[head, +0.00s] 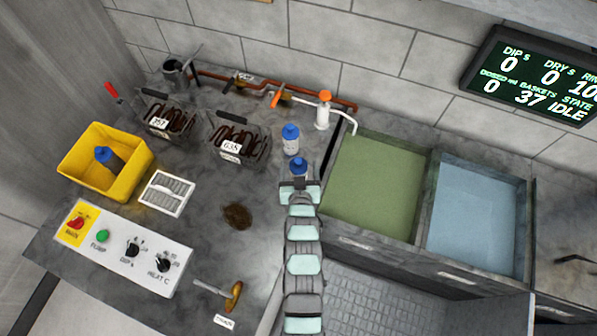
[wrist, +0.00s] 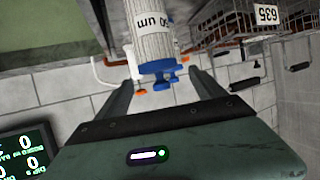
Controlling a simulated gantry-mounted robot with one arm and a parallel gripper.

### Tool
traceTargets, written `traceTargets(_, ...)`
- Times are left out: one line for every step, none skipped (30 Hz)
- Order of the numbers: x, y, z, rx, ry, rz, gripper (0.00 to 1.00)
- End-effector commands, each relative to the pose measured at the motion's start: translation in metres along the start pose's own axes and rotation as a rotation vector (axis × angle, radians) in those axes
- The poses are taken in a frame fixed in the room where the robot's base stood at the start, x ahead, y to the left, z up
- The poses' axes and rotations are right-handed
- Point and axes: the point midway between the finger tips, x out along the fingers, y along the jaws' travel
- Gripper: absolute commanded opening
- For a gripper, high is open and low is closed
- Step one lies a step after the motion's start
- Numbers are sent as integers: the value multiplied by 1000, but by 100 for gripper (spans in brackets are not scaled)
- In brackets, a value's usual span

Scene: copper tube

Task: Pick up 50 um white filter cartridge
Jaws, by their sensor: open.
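Two white cartridges with blue caps stand on the counter by the green basin, a rear one (head: 291,146) and a nearer one (head: 299,167) right at my gripper (head: 299,187). The wrist view is upside down; it shows a white ribbed cartridge (wrist: 150,35) with a blue cap, its label reading about "50 um", partly cut off. My gripper (wrist: 161,77) is open, and the blue cap appears between its fingers in the picture. I cannot tell whether the fingers touch it. Another blue-capped cartridge (head: 108,157) lies in the yellow bin.
Wire baskets (head: 235,138) and a white dispenser with an orange top (head: 323,112) stand behind. Green (head: 375,185) and blue (head: 478,220) basins lie to the right. A control panel (head: 120,248), a white rack (head: 167,193) and a brown patch (head: 238,215) lie to the left.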

Motion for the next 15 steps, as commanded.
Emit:
traceTargets(7,-1,0,0,0,-1,79)
traceTargets(11,0,0,0,-1,0,79)
traceTargets(17,0,0,0,0,0,79)
traceTargets(20,0,-1,0,2,0,79)
traceTargets(23,0,-2,0,3,0,79)
traceTargets(25,0,-1,0,3,0,79)
traceTargets(26,0,-1,0,2,0,79)
traceTargets(27,0,0,0,1,0,79)
traceTargets(27,0,0,0,1,0,79)
traceTargets(27,0,0,0,1,0,79)
traceTargets(27,0,0,0,1,0,79)
traceTargets(27,0,0,0,1,0,79)
traceTargets(27,0,0,0,1,0,79)
traceTargets(27,0,0,0,1,0,78)
traceTargets(27,0,0,0,1,0,75)
